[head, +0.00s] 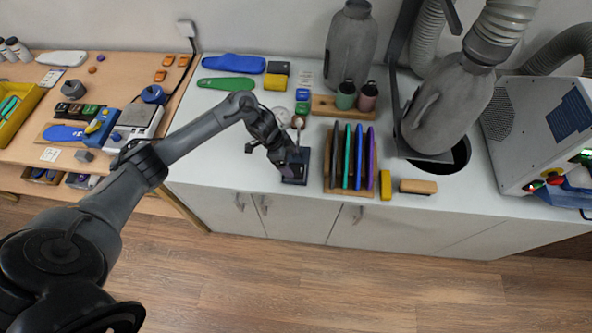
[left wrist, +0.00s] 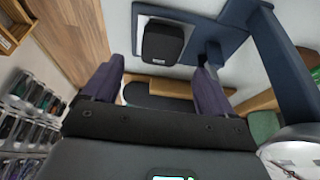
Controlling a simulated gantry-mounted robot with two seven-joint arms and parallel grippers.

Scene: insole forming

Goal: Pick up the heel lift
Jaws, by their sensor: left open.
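A small black rounded block, which looks like the heel lift (left wrist: 163,44), lies ahead of my left fingertips in the left wrist view. It sits within a dark blue tray or frame (left wrist: 215,50). In the head view this blue tray (head: 304,155) stands near the front edge of the white counter, and my gripper hides most of what it holds. My left gripper (head: 287,172) is over the tray. In the left wrist view its two dark fingers (left wrist: 160,66) are apart, with nothing seen gripped between them. My right gripper is not in view.
A wooden rack (head: 335,190) with several coloured upright insoles stands just right of the tray. A yellow block (head: 386,185) and a wooden-backed brush (head: 418,187) lie further right. A green insole (head: 227,88) lies behind left. The counter left of the tray is partly clear.

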